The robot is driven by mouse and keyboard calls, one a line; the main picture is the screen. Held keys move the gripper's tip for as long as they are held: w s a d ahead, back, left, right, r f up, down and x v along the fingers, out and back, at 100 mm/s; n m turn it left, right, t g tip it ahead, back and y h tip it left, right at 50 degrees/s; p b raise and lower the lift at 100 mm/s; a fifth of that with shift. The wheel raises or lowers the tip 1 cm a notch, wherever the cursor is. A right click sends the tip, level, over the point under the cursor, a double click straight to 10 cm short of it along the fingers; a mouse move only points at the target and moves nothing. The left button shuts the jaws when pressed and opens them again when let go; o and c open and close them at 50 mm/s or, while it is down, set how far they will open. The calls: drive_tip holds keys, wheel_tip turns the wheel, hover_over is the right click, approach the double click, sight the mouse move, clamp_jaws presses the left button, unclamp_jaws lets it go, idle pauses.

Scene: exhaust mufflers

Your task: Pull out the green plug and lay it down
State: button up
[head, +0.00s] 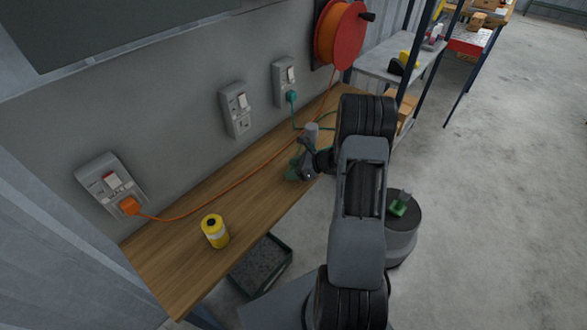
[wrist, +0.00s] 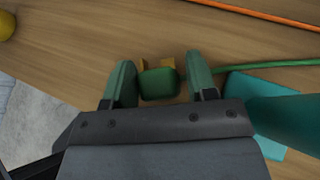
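The green plug (wrist: 159,84) is on the wooden bench in the wrist view, with its brass prongs pointing away from me. It sits between the two green fingers of my gripper (wrist: 161,82), with narrow gaps on both sides, so the fingers are open around it. In the head view my gripper (head: 304,166) is low over the bench, and the plug cannot be made out clearly there. The middle wall socket (head: 237,110) has nothing in it.
A teal plug (head: 291,97) is in the far socket and an orange plug (head: 129,206) in the near one. The orange cord (head: 230,187) crosses the bench (head: 170,265). A teal object (wrist: 262,88) lies right of my fingers.

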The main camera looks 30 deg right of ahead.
drive_tip(key=shift+o, duration=1.2)
drive_tip(key=v, duration=1.3)
drive_tip(key=shift+s+d+r, duration=0.2)
drive_tip(key=shift+d+r, duration=0.05)
drive_tip(key=shift+r, duration=0.05)
drive_tip(key=s+a+n+g+h, duration=0.3)
drive_tip(key=s+a+n+g, duration=0.4)
drive_tip(key=n, duration=0.4)
drive_tip(key=s+a+r+n+t+h+p, duration=0.1)
drive_tip(key=s+a+r+n+h+p, duration=0.1)
drive_tip(key=a+r+n, duration=0.5)
drive_tip(key=s+a+r+n+t+h+p, duration=0.1)
drive_tip(key=s+a+r+n+h+p, duration=0.1)
drive_tip(key=s+a+r+n+h, duration=0.2)
drive_tip(key=a+r+n, duration=0.3)
drive_tip(key=r+n, duration=0.1)
drive_tip(key=r, duration=0.2)
drive_tip(key=shift+s+a+t, duration=0.15)
drive_tip(key=shift+s+t, duration=0.15)
drive_tip(key=shift+t, duration=0.1)
